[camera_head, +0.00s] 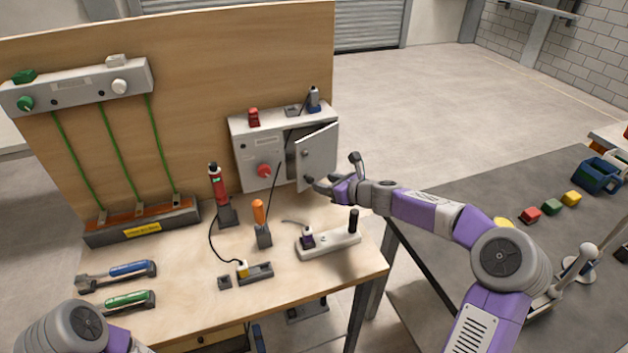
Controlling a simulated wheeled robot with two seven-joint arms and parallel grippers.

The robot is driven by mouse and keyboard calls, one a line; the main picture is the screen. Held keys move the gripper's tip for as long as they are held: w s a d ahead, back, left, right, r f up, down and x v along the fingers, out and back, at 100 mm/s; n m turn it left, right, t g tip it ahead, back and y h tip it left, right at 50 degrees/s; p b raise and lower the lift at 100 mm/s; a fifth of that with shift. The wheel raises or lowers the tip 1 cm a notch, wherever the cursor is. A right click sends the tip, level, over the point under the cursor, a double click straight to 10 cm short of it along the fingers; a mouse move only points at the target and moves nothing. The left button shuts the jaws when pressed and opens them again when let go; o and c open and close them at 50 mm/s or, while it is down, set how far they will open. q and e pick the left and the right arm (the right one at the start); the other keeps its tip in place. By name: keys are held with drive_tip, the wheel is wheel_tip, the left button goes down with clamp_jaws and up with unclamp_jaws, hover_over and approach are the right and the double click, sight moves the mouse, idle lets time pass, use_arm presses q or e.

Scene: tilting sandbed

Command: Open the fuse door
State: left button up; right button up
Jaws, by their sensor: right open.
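The grey fuse box (250,148) stands at the right end of the wooden back panel. Its fuse door (320,152) is partly open, standing out from the box, with a dark gap along its left side. A small dark knob (305,153) is near the door's left edge. My right gripper (334,170) is open in front of the door's lower right part, with one finger near the bottom edge and the other right of the door. I cannot tell whether it touches the door. My left gripper is out of view.
A red knob (264,171) is on the box front. A red tool (217,185), an orange-handled screwdriver (259,212) and a white power strip (329,243) stand on the bench below. A dark table (450,250) with coloured blocks is at the right.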

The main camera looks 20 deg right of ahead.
sight(312, 180)
drive_tip(key=p+x, duration=0.1)
drive_tip(key=x, duration=0.5)
drive_tip(key=shift+w+f, duration=0.1)
drive_tip(key=shift+f, duration=0.05)
clamp_jaws()
